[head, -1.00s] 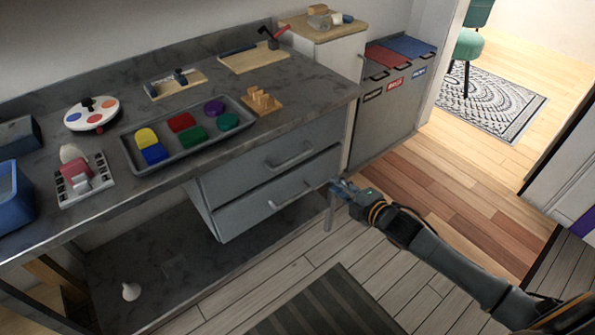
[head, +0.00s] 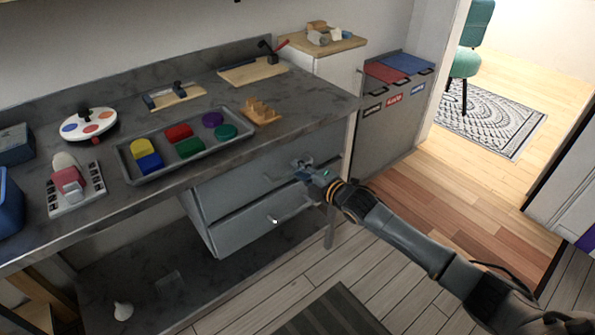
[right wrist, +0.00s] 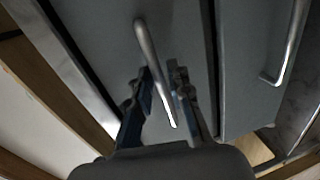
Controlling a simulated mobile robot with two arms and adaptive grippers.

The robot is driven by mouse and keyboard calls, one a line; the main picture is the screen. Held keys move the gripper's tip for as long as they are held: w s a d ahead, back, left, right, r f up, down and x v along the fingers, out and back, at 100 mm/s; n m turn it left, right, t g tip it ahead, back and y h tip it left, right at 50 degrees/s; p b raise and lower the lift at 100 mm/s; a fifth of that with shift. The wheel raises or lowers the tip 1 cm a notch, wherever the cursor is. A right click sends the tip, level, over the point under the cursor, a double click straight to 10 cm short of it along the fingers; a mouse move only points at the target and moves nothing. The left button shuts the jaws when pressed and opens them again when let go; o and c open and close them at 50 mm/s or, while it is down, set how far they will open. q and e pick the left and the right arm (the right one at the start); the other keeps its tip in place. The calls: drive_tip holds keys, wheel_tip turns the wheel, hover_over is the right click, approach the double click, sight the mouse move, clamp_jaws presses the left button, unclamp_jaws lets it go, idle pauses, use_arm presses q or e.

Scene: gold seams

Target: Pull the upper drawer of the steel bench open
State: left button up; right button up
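The steel bench (head: 310,112) fills the left and middle of the head view, with two grey drawers under its right part. The upper drawer (head: 235,182) looks shut, and its front also shows in the right wrist view (right wrist: 98,30). My right gripper (head: 303,170) is at the upper drawer's handle, hiding most of it in the head view. In the right wrist view the upper handle (right wrist: 147,45) runs between my two open fingers, with small gaps seeming to show. The lower drawer (head: 255,222) is beneath, its handle (right wrist: 292,50) clear of the gripper. My left gripper is out of view.
Labelled bins (head: 385,125) stand right of the bench. The floor before the drawers is free apart from a dark striped mat (head: 340,312).

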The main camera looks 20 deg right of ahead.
drive_tip(key=shift+w+a+f, duration=0.1)
drive_tip(key=shift+w+a, duration=0.15)
drive_tip(key=shift+w, duration=0.3)
clamp_jaws()
